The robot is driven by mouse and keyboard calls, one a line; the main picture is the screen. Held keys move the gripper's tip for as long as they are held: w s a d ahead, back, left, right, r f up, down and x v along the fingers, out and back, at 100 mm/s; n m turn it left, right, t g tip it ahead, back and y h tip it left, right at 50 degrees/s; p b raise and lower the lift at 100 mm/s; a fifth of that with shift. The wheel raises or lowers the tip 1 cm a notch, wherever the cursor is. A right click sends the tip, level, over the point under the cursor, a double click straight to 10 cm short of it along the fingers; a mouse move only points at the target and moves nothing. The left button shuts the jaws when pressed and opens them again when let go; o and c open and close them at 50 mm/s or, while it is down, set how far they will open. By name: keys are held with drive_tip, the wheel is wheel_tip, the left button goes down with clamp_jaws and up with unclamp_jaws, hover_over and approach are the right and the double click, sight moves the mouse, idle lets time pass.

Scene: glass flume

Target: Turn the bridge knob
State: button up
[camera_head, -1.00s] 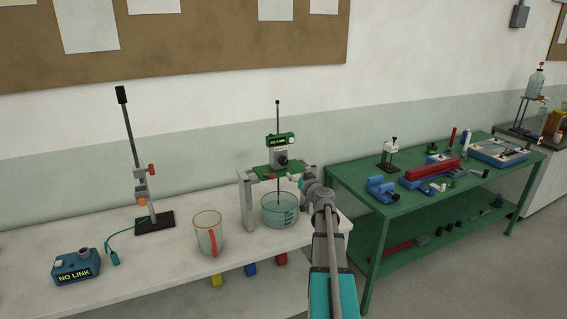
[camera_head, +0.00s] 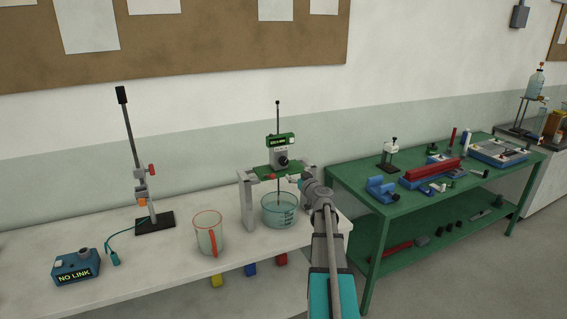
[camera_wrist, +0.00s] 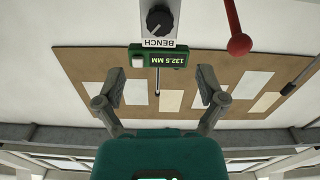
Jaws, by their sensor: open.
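The bridge (camera_head: 246,196) stands on the white bench and carries a green crosspiece with a gauge head. A round dark knob (camera_head: 282,160) sits on the front of the grey gauge body. In the upside-down wrist view the knob (camera_wrist: 160,19) shows at the top, with a label reading BENCH and a green display (camera_wrist: 158,57) reading 132.5 MM. My gripper (camera_wrist: 158,88) is open and empty, its fingers spread apart, and touches nothing visible. In the head view its end (camera_head: 299,182) is largely hidden by my arm, just right of and below the gauge.
A glass beaker of liquid (camera_head: 281,213) stands under the bridge. A red-handled jug (camera_head: 208,236), a clamp stand (camera_head: 155,222) and a NO LINK box (camera_head: 77,267) stand to the left. A red ball-ended lever (camera_wrist: 238,42) shows near the knob. A green table (camera_head: 395,210) is at right.

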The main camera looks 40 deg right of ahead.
sight(285, 162)
drive_tip(key=x, duration=1.2)
drive_tip(key=shift+w, duration=0.25)
drive_tip(key=shift+r, duration=0.1)
drive_tip(key=c, duration=1.1)
drive_tip(key=shift+m, duration=2.4)
drive_tip(key=shift+c, duration=0.2)
drive_tip(key=o, duration=1.1)
drive_tip(key=shift+o, duration=0.2)
drive_tip(key=shift+s, duration=0.15)
